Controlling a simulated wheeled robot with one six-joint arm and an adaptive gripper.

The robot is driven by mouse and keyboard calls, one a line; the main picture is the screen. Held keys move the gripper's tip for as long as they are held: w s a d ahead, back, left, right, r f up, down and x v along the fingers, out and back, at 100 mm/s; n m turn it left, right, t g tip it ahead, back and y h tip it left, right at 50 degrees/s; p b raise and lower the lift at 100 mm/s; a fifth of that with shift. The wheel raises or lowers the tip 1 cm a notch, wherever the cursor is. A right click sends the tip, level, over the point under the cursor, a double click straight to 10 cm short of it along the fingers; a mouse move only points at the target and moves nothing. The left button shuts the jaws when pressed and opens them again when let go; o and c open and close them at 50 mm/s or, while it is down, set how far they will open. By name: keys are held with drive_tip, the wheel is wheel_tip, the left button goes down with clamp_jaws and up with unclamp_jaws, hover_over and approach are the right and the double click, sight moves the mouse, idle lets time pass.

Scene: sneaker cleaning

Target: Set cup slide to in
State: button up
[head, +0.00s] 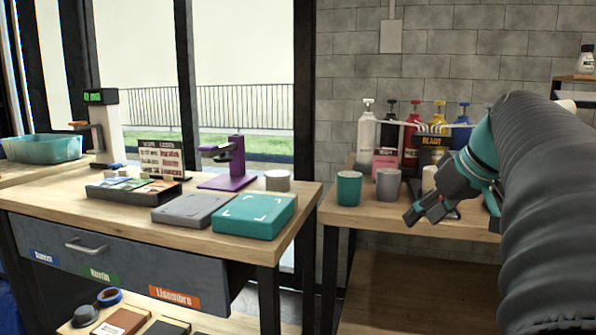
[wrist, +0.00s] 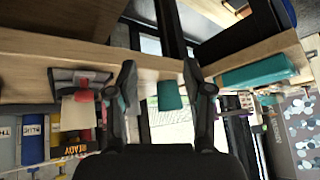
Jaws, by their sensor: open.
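My gripper (head: 428,207) is open and empty, just in front of the dispenser station on the right-hand table. In the wrist view its two fingers (wrist: 159,78) stand apart, with the teal cup (wrist: 169,95) beyond the gap. In that view, which is upside down, a dark slide plate (wrist: 92,75) with a red knob (wrist: 84,95) and a cream cup (wrist: 75,112) shows left of the fingers. In the head view the cream cup (head: 429,177) is partly hidden by my gripper and the slide is mostly hidden. I cannot tell how far in the slide is.
The teal cup (head: 349,188) and a grey cup (head: 389,184) stand left of my gripper. Several pump bottles (head: 412,125) and a READY sign (head: 432,141) stand behind. The left workbench (head: 120,216) holds a teal box (head: 252,215), a grey box and a purple stand (head: 236,165).

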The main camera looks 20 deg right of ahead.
drive_tip(key=s+d+r+n+t+p, duration=0.1)
drive_tip(key=d+r+n+t+p, duration=0.15)
drive_tip(key=d+r, duration=0.9)
drive_tip(key=shift+m+g, duration=0.35)
drive_tip(key=x, duration=0.4)
drive_tip(key=d+f+x, duration=0.1)
drive_tip(key=x, duration=0.4)
drive_tip(key=s+x, duration=0.1)
drive_tip(key=x, duration=0.4)
drive_tip(key=shift+w+d+f+b, duration=0.2)
drive_tip(key=shift+d+f+b, duration=0.1)
drive_tip(key=shift+d+b, duration=0.05)
clamp_jaws()
